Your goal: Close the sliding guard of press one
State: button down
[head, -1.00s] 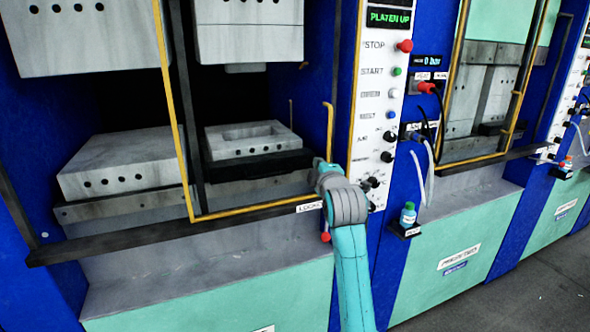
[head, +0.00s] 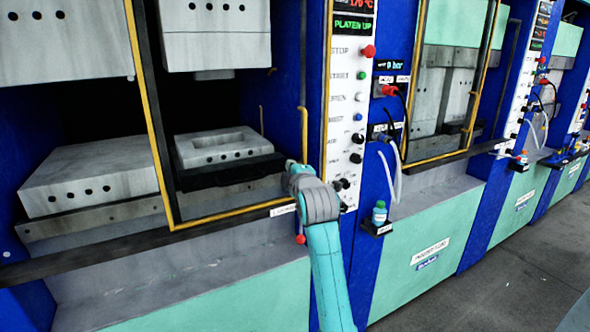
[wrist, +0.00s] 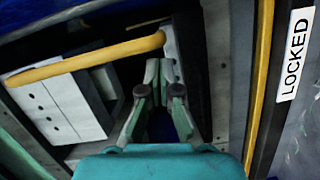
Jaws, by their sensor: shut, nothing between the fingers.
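The nearest press fills the left of the head view; I cannot read a number on it. Its sliding guard, with a yellow frame (head: 150,110), stands across the right part of the opening, and the left part is uncovered. A yellow bar handle (head: 303,135) stands at the guard's right side. The wrist view shows a yellow bar (wrist: 90,58), probably this handle, with its end close to my fingertips. My gripper (wrist: 162,75) is shut and empty beside that bar end; contact cannot be told. In the head view my arm hides the fingers.
A "LOCKED" label (wrist: 293,55) is by the lower rail. The control panel (head: 345,110) with buttons and knobs is just right of my arm. A small bottle (head: 380,212) stands on a shelf. Further presses line the right; grey floor (head: 500,260) is free there.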

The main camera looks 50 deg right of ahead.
jog(key=a, duration=0.2)
jog(key=shift+a+r, duration=0.25)
jog(key=shift+a, duration=0.15)
jog(key=v, duration=0.9)
jog(key=s+a+f+m+y, duration=0.1)
jog(key=s+a+f+y, duration=0.1)
jog(key=s+a+f, duration=0.5)
jog(key=s+a+f+m+t+y, duration=0.1)
jog(key=a+f, duration=0.5)
jog(key=f, duration=0.5)
jog(key=s+a+f+m+y, duration=0.1)
jog(key=s+a+f+y, duration=0.15)
jog(key=a+f, duration=0.55)
jog(key=s+a+f+m+y, duration=0.1)
jog(key=s+a+f, duration=0.25)
jog(key=s, duration=0.35)
jog(key=s+a+f+m+y, duration=0.1)
jog(key=s+a+f+m, duration=0.1)
jog(key=s+f, duration=0.35)
jog(key=s+a+r+m+y, duration=0.1)
jog(key=s+a, duration=0.1)
jog(key=s, duration=0.7)
jog(key=s+a+r+m+y, duration=0.1)
jog(key=s+a+m, duration=0.1)
jog(key=s, duration=0.7)
jog(key=shift+s+a+r+g, duration=0.3)
jog(key=shift+s+a+r, duration=0.05)
jog(key=shift+a, duration=0.05)
